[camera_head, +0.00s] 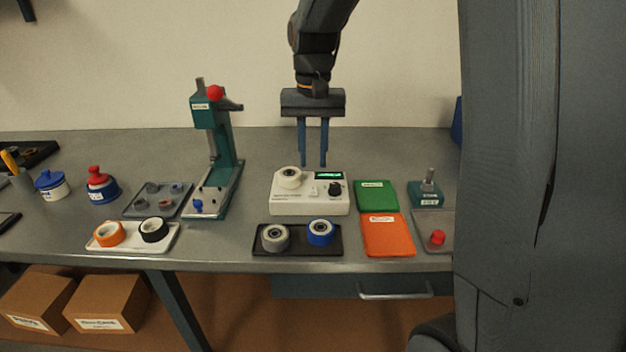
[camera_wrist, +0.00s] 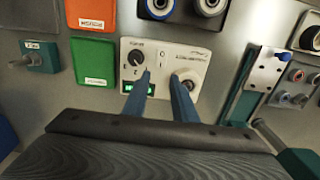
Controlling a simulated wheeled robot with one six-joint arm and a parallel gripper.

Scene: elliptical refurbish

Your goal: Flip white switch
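The white control box (camera_head: 310,207) stands on the bench in the middle of the head view; it also shows in the wrist view (camera_wrist: 202,60). The small white switch (camera_head: 313,190) sits on its top panel, between a round cream-coloured part (camera_head: 289,178) and a black dial (camera_head: 336,188). In the wrist view the switch (camera_wrist: 162,60) lies just beyond my fingertips. A green display (camera_head: 329,175) is at the box's back edge, partly hidden in the wrist view. My gripper (camera_head: 312,165) points down above the box's back side, fingers apart with nothing between them.
A black tray (camera_head: 297,252) with two rollers lies in front of the box. Green (camera_head: 376,196) and orange (camera_head: 388,235) pads lie to its right. A teal press (camera_head: 222,165) stands to its left. Bench behind the box is clear.

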